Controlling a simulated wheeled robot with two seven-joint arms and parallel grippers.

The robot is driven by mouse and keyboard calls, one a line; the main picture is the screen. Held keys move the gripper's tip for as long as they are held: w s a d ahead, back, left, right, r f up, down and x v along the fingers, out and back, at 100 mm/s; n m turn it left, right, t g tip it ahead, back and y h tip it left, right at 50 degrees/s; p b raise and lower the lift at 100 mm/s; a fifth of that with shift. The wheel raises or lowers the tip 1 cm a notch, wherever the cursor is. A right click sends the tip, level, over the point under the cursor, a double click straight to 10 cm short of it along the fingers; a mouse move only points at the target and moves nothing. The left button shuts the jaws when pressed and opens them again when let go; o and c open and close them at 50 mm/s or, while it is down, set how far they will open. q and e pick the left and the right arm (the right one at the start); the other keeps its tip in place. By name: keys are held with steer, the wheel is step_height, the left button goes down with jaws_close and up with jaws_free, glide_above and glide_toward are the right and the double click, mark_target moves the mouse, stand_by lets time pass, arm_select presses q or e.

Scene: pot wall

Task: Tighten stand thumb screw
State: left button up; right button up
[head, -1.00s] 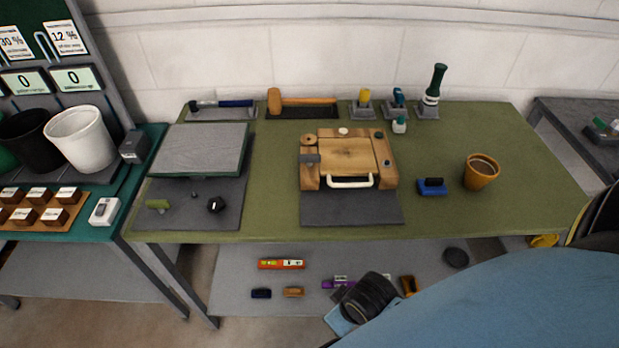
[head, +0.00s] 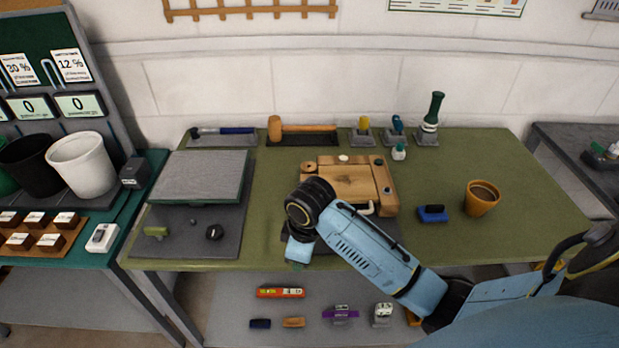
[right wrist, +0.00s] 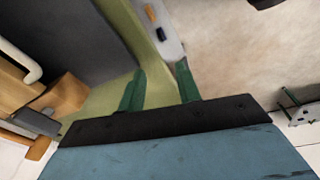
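A stand with a flat grey top plate (head: 200,177) sits on a dark mat (head: 180,240) at the table's left. A black knob (head: 214,232) lies or stands in front of it on the mat, with a tiny dark part (head: 193,221) and a green piece (head: 156,232) to its left. I cannot tell which is the thumb screw. My right arm reaches over the front of the table, right of the stand. In the right wrist view my right gripper (right wrist: 160,88) has its green fingers apart with nothing between them. Its fingertips do not show in the head view. My left gripper is not in view.
A wooden box-like fixture (head: 352,177) with a white handle stands mid-table, partly behind my arm. A brown pot (head: 482,198) and blue block (head: 433,213) are to the right. A mallet (head: 300,127) and upright tools line the back. Small items lie on the shelf below.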

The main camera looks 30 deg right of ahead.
steer(key=w+d+r+n+g, duration=0.1)
steer(key=w+d+r, duration=0.5)
steer(key=w+r, duration=0.25)
steer(key=w+d+r+n+g, duration=0.1)
steer(key=w+d+r+n, duration=0.1)
steer(key=w+d+r, duration=0.6)
steer(key=f, duration=0.4)
steer(key=a+f, duration=0.1)
steer(key=f, duration=0.3)
steer(key=s+f, duration=0.1)
steer(key=f, duration=0.2)
steer(key=shift+a+f+b, duration=0.35)
steer(key=shift+f+b, duration=0.05)
jaws_close()
